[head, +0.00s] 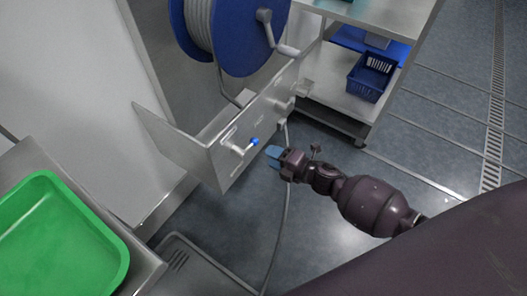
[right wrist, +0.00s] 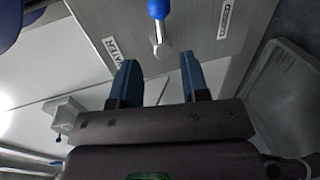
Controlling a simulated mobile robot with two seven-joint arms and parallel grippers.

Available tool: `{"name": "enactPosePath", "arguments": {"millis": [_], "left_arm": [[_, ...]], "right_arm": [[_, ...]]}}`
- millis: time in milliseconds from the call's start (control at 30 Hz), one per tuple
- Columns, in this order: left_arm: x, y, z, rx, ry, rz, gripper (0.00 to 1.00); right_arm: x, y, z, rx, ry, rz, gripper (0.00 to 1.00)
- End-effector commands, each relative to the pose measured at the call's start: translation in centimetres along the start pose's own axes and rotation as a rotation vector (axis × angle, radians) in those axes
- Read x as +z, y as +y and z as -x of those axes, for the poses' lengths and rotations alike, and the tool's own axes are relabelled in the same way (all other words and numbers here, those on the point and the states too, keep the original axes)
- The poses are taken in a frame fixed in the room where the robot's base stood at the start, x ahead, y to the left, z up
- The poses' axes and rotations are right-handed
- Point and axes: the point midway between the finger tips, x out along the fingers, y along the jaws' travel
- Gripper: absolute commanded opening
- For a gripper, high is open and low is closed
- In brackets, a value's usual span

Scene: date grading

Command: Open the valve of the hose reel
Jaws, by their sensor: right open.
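The hose reel (head: 240,38) is a blue drum on a steel bracket panel (head: 225,165) at top centre in the head view. Its valve (head: 255,141) has a lever with a blue tip on the panel's front face. In the right wrist view the valve lever (right wrist: 158,10) shows at the top, its blue end pointing up and its metal base on the plate. My right gripper (head: 272,157) is open and empty, just right of the blue tip in the head view. In the right wrist view its fingers (right wrist: 159,72) are apart, with the lever beyond them, between their lines. My left gripper is out of view.
A green tray (head: 112,248) lies on a steel table at left. A steel shelf unit (head: 345,105) with a blue basket (head: 371,76) stands at the back right. A pale hose (head: 286,200) hangs down behind my right gripper. The floor at right is clear.

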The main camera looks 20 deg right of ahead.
Motion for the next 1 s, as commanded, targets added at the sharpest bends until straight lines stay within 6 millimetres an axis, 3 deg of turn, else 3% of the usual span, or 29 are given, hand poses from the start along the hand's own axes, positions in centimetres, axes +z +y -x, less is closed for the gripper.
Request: {"name": "enactPosePath", "arguments": {"millis": [200,500,667,767,1000], "left_arm": [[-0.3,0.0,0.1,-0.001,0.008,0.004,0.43],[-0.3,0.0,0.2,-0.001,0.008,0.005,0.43],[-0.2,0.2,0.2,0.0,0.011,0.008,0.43],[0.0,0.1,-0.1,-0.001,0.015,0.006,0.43],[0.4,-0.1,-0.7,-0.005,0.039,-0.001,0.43]], "right_arm": [[0.1,0.0,1.6,0.0,0.0,0.001,0.41],[0.0,-0.1,1.8,-0.001,0.0,0.001,0.41],[-0.2,-0.6,1.6,-0.001,0.013,-0.056,0.17],[-0.9,-1.6,1.2,0.0,0.047,-0.201,0.02],[-3.0,-4.5,0.1,-0.013,0.174,-0.807,0.0]]}}
